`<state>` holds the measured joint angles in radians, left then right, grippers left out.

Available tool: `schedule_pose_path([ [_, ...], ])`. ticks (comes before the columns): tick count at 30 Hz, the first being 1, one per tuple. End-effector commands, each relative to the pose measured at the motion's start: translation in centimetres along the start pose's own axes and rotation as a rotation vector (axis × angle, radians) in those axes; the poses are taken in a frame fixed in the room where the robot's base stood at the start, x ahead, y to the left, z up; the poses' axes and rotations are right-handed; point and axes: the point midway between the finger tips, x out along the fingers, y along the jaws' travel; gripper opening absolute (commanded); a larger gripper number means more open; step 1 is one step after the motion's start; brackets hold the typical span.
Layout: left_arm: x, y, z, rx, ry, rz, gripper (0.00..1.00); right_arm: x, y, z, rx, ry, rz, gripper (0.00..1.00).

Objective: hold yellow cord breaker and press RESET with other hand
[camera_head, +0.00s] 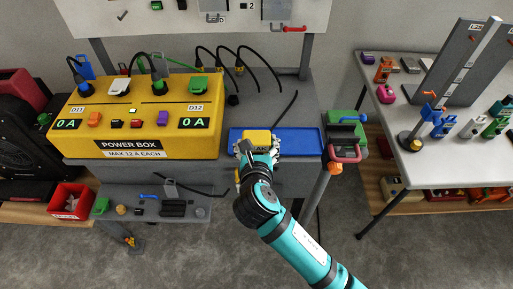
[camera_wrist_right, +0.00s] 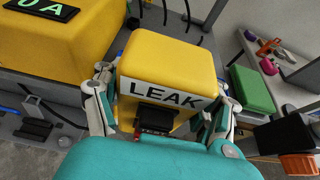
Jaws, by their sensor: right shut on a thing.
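The yellow cord breaker (camera_head: 256,136) is a yellow block at the left part of the blue tray. In the right wrist view the breaker (camera_wrist_right: 168,65) fills the middle, with a white LEAK label facing my wrist. My right gripper (camera_head: 257,150) has its fingers on both sides of the breaker; the wrist view shows the right gripper (camera_wrist_right: 165,95) shut on it. A black part with a small red area sits below the label. I cannot make out a RESET button or its lettering. My left gripper is not in view.
The yellow power box (camera_head: 146,146) stands left of the breaker, showing 0 A twice. The blue tray (camera_head: 305,142) is bare to the right. A white table (camera_head: 440,165) with small objects stands farther right.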

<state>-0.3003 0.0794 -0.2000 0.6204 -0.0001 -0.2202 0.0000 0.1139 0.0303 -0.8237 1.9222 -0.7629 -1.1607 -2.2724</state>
Motion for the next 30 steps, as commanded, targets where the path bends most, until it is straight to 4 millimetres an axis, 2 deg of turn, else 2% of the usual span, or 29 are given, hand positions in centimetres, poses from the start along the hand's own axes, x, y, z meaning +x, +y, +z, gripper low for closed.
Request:
schedule_pose_path([
  [14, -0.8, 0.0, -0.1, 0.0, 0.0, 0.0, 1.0, 3.8, 0.0, 0.8, 0.001, -0.003, -0.001, 0.29],
  [30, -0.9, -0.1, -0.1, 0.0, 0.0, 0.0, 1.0, 8.2, 0.1, 1.3, 0.0, -0.003, 0.001, 0.29],
])
